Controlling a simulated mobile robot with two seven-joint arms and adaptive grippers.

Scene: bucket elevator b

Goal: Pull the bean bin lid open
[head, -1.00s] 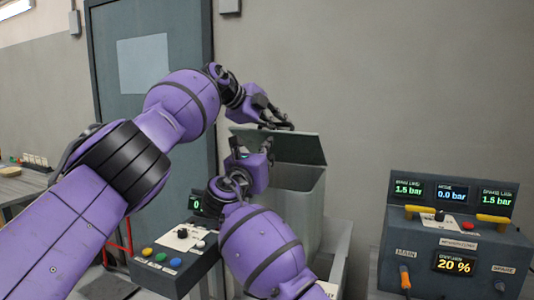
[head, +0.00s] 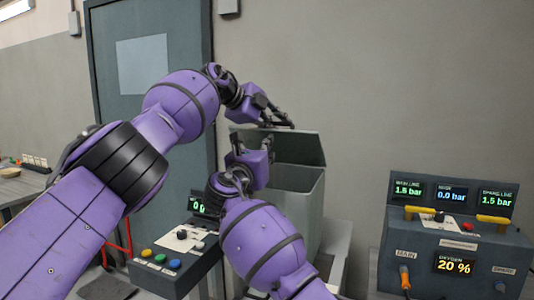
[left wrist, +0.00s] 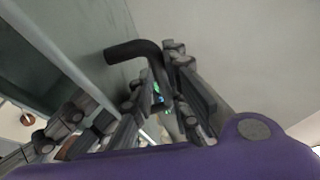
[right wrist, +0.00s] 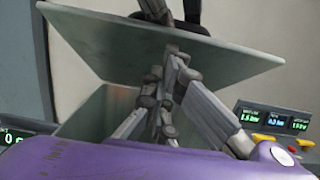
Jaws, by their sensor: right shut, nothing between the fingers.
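The grey-green bin (head: 300,205) stands against the wall. Its lid (head: 300,150) is tilted up at an angle, and a gap shows under it in the right wrist view (right wrist: 100,100). My left gripper (head: 289,123) is at the lid's upper side. In the left wrist view its fingers flank the end of a dark curved handle (left wrist: 130,51); I cannot tell whether they grip it. My right gripper (head: 254,140) is in front of the lid, lower than the left one. In the right wrist view its fingertips (right wrist: 165,75) are together and empty, in front of the lid's lower edge.
A button box (head: 175,260) stands left of the bin, close to my right arm. A gauge panel (head: 455,250) with yellow handles stands to the right. A grey door (head: 150,60) is behind my left arm. The wall right of the bin is bare.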

